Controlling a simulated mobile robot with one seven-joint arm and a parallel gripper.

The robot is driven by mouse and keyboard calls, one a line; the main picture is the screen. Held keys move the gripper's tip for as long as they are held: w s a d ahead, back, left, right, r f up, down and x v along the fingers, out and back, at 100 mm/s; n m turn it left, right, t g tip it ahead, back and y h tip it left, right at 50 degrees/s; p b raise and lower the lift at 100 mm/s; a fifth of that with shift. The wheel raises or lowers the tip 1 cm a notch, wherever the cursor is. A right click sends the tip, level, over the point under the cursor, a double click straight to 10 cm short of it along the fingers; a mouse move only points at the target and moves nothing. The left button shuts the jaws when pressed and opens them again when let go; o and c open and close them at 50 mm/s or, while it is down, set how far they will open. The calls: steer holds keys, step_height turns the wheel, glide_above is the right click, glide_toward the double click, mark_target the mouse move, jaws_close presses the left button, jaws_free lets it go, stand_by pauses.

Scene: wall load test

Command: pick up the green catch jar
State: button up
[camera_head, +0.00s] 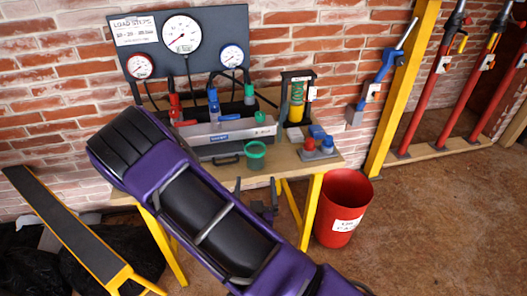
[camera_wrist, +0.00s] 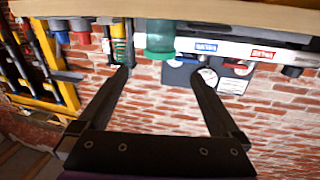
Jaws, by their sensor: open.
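The green catch jar (camera_head: 255,156) is a translucent green cup standing near the front edge of the workbench, in front of a grey tray. In the wrist view, which is upside down, the jar (camera_wrist: 160,38) shows at the top, roughly between the lines of my two fingers and beyond their tips. My gripper (camera_wrist: 160,74) is open, with nothing between its fingers. In the head view, the dark fingers of my gripper (camera_head: 256,183) show below the jar, in front of the bench edge, and apart from it. My purple arm hides part of the bench's left side.
The workbench (camera_head: 322,166) also holds a grey tray (camera_head: 229,131), a red-and-blue fitting block (camera_head: 318,149) to the jar's right, and a green spring stand (camera_head: 297,97). A gauge board (camera_head: 183,60) stands behind. A red bin (camera_head: 342,208) is on the floor at right.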

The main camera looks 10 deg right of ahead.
glide_toward(255, 145)
steer(key=x, duration=0.4)
steer(key=shift+w+d+f, duration=0.1)
steer(key=shift+d+f, duration=0.1)
steer(key=shift+f, duration=0.1)
steer(key=shift+r+x, duration=0.15)
steer(key=shift+x, duration=1.25)
steer(key=shift+r+x, duration=0.15)
steer(key=shift+x, duration=1.2)
steer(key=shift+a, duration=0.2)
steer(key=c, duration=1.3)
